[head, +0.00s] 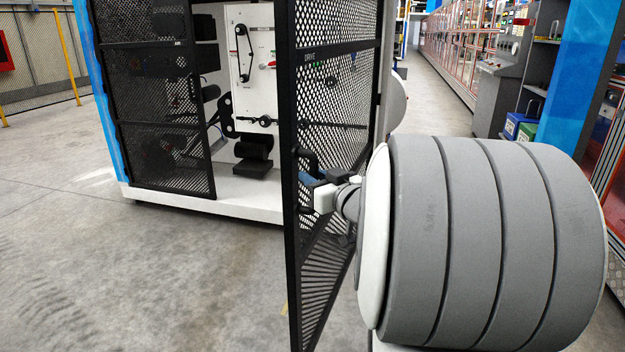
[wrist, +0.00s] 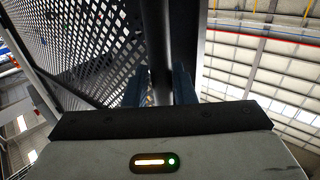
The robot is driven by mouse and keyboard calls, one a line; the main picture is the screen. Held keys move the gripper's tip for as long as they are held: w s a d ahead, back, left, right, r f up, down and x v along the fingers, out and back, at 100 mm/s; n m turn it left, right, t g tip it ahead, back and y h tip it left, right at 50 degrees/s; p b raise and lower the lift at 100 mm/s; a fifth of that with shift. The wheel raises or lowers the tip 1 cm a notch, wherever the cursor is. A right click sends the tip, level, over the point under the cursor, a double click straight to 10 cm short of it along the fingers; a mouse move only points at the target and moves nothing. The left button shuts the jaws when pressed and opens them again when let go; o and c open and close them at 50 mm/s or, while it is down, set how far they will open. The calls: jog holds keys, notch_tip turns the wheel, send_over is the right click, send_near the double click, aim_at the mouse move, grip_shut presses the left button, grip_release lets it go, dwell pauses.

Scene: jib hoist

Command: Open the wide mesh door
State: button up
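The wide mesh door (head: 336,100), black and marked DRIVE, stands swung out from the cabinet toward me. The cabinet bay beside it is open to view. My gripper (head: 308,167) is at the door's near free edge, partly hidden behind the door's frame in the head view. In the wrist view the mesh door (wrist: 85,45) fills the upper left. There the dark fingers of my gripper (wrist: 159,88) lie on both sides of a dark upright bar, the door handle (wrist: 157,45), and appear closed on it.
A narrower mesh door (head: 160,100) marked AIR covers the cabinet's left side. The cabinet's white base (head: 240,203) sits on the concrete floor. Open floor (head: 130,275) lies at the left and front. A blue post (head: 580,70) and a grey console (head: 510,85) stand at the right.

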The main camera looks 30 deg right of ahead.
jog(key=shift+o, duration=1.3)
jog(key=shift+f, duration=0.1)
jog(key=shift+s, duration=0.1)
jog(key=s+p, duration=0.1)
jog(key=s, duration=0.6)
jog(key=shift+s+d, duration=0.3)
jog(key=shift+d, duration=0.05)
jog(key=s+a+r+m+g+h+p, duration=0.1)
jog(key=s+a+r+g+p, duration=0.2)
jog(key=s+a+g+p, duration=1.1)
jog(key=a+g+p, duration=0.1)
jog(key=a+p, duration=0.2)
jog(key=a, duration=0.1)
jog(key=shift+s+a+h, duration=0.25)
jog(key=shift+s+h, duration=0.15)
